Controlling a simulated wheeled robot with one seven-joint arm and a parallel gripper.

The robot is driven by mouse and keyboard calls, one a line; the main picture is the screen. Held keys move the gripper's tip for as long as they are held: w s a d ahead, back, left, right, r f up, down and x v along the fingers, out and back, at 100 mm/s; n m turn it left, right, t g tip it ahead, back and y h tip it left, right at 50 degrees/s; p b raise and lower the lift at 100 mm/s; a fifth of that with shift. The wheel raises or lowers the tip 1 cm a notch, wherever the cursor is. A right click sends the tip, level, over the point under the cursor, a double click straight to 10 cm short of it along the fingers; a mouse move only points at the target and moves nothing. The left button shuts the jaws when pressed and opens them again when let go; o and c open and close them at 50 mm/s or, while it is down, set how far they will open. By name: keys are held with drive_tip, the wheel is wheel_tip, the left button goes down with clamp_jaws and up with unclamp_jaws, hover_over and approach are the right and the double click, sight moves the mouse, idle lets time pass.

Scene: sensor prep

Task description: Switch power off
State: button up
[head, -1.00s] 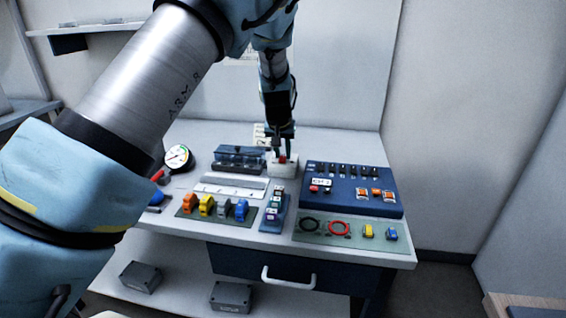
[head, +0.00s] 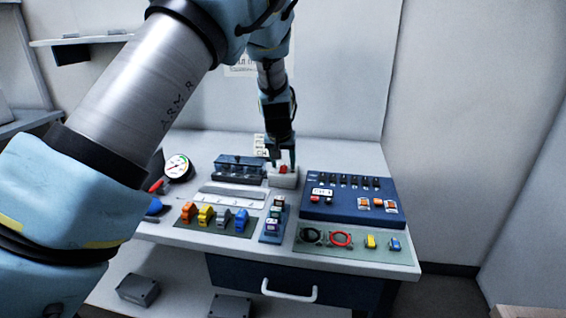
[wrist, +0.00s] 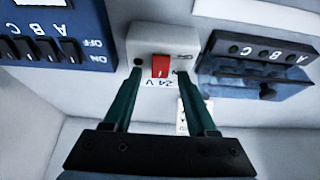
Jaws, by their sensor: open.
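The power switch is a red rocker (wrist: 160,66) on a small white box (wrist: 144,38) marked 24 V. In the head view, the red rocker (head: 284,169) is on the box (head: 284,181) near the back middle of the bench. My gripper (wrist: 162,74) is open, its two dark green fingers apart at the left and right of the rocker. In the head view, my gripper (head: 282,162) points down over the box. Nothing is held. I cannot tell whether the fingertips touch the box, or which way the rocker is set.
A blue panel (head: 350,209) with several black switches stands close to the right of the box. A dark block marked A B C (head: 239,168) stands close to the left. A gauge (head: 177,167), coloured clips (head: 205,215) and a green mat (head: 355,254) lie on the bench.

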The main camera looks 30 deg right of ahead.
drive_tip(key=b+v, duration=0.1)
drive_tip(key=v, duration=0.9)
drive_tip(key=shift+r, duration=0.35)
drive_tip(key=shift+s+a, duration=0.1)
drive_tip(key=shift+s, duration=0.05)
